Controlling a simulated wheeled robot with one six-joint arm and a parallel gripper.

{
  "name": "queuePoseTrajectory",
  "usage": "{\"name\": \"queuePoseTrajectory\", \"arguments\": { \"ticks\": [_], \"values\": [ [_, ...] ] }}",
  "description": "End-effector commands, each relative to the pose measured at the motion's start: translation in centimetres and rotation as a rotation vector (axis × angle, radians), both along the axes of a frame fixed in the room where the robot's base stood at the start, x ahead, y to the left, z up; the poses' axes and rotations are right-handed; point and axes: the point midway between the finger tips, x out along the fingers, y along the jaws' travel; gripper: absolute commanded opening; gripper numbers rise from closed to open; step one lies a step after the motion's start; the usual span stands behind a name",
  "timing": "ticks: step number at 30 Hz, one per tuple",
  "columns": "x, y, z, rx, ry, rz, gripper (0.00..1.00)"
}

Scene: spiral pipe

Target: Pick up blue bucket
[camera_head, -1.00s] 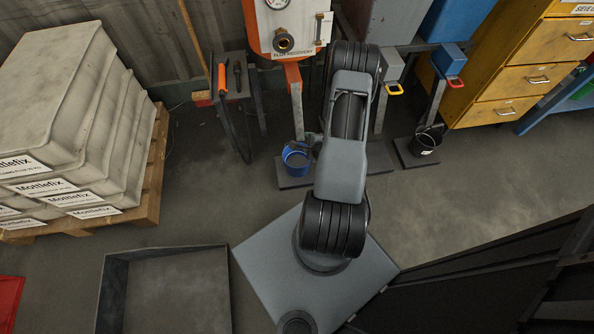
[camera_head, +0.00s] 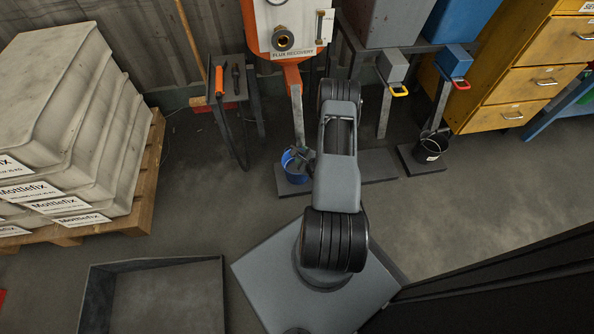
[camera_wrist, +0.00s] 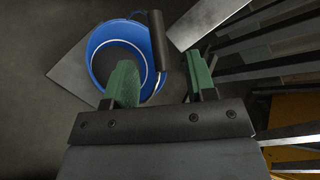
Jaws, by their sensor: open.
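The blue bucket (camera_head: 289,174) stands upright on a dark flat plate below the orange machine in the head view. In the wrist view the bucket (camera_wrist: 97,52) shows from above, with a black handle grip (camera_wrist: 159,40) at its right rim. My gripper (camera_wrist: 160,80) is open, its two green-padded fingers apart. The left finger overlaps the bucket's opening in the picture, and the right finger is right of the rim. The handle grip lies between the fingers in the picture, beyond their tips. I cannot tell whether a finger touches it. In the head view my gripper (camera_head: 301,156) is small beside the bucket.
The orange machine (camera_head: 287,72) hangs above and behind the bucket. A black bucket (camera_head: 431,149) stands on another plate to the right. A side stand (camera_head: 233,90) with tools is to the left. Grey metal legs fill the right of the wrist view.

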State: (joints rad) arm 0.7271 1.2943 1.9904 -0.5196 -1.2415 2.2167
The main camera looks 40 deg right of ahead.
Motion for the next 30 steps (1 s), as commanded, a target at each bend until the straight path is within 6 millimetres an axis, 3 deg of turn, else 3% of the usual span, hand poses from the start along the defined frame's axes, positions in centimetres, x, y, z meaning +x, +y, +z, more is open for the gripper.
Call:
{"name": "queuePoseTrajectory", "arguments": {
  "ticks": [12, 21, 30],
  "values": [
    [4.2, -0.7, -2.3, -0.001, -0.001, 0.002, 0.51],
    [4.5, -0.7, -2.3, -0.001, -0.001, 0.001, 0.51],
    [4.5, -0.7, -2.3, -0.001, -0.001, 0.001, 0.24]
  ]
}}
